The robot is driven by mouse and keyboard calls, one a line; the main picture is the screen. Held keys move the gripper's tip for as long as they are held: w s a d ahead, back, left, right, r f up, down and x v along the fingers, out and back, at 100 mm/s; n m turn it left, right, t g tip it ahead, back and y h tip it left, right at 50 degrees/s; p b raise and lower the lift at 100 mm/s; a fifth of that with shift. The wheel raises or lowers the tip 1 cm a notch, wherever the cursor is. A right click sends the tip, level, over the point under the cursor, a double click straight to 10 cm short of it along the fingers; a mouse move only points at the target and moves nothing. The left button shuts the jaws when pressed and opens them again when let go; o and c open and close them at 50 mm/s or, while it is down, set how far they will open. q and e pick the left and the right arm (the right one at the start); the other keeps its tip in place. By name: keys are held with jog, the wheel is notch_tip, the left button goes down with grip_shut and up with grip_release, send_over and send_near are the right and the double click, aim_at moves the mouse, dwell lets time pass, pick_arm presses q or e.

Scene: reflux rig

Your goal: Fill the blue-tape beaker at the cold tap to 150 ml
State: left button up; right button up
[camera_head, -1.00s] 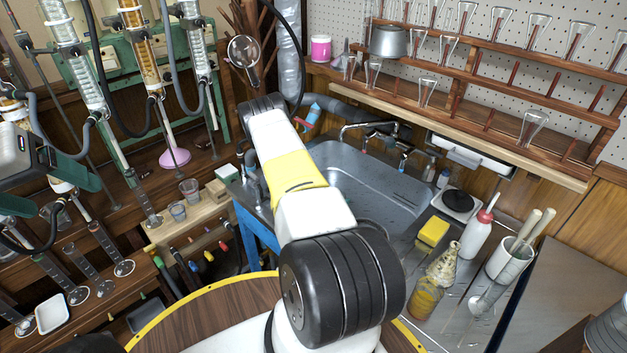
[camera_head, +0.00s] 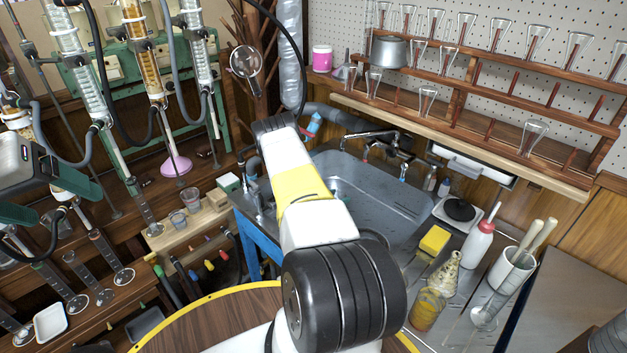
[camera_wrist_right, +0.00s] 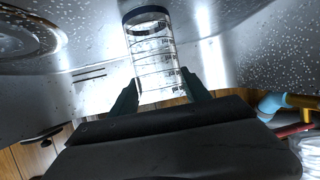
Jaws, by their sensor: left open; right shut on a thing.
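The blue-tape beaker (camera_wrist_right: 152,55) is clear with printed graduations and a dark blue band at its rim. It shows in the right wrist view, between the dark green fingers of my right gripper (camera_wrist_right: 160,92), which is shut on it. I cannot tell whether it holds water. In the head view my right arm reaches over the sink's left side and hides the beaker. The cold tap, with a blue mark (camera_head: 403,171), stands at the sink's back edge; no running water shows. My left gripper (camera_head: 48,200) is open and empty at the left edge.
The steel sink (camera_head: 385,205) lies right of my right arm. A larger spout (camera_head: 372,134) and a red-marked tap (camera_head: 366,152) stand behind it.

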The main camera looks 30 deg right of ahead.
jog(key=o, duration=1.7)
jog(key=shift+f, duration=0.1)
